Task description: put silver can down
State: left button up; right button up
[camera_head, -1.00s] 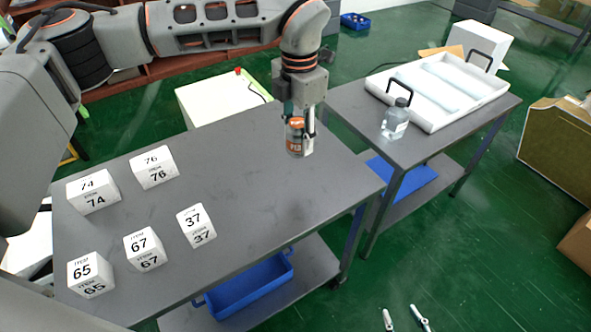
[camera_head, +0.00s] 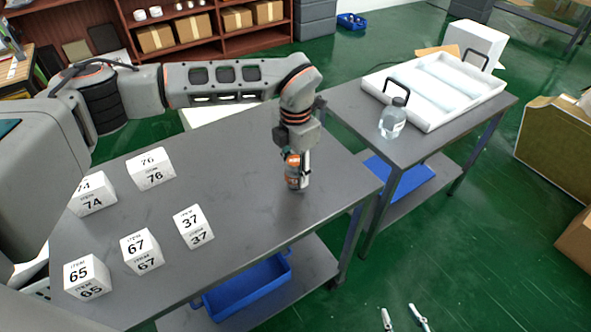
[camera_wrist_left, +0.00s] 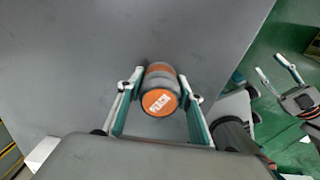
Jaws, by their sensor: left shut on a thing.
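The silver can (camera_head: 296,181), with an orange band and top, is upright at the right part of the near dark table (camera_head: 250,205). Its base is at or just above the tabletop; I cannot tell if it touches. My left gripper (camera_head: 297,163) points down and is shut on the can. In the left wrist view the can (camera_wrist_left: 160,84) sits between both fingers, its orange lettered top facing the camera. My right gripper (camera_head: 403,314) shows only its fingertips at the bottom edge, apart and empty, away from the table.
Several white numbered blocks, among them 37 (camera_head: 193,227) and 76 (camera_head: 150,170), stand left of the can. A second table (camera_head: 415,148) at the right holds a clear bottle (camera_head: 393,121) and a white tray (camera_head: 428,124). The tabletop around the can is clear.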

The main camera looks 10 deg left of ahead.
pick_arm(q)
jog(key=shift+f, duration=0.1)
jog(key=o, duration=1.1)
jog(key=shift+o, duration=0.5)
notch_tip(320, 180, up, 12)
jog(key=shift+r, duration=0.15)
jog(key=shift+s, duration=0.1)
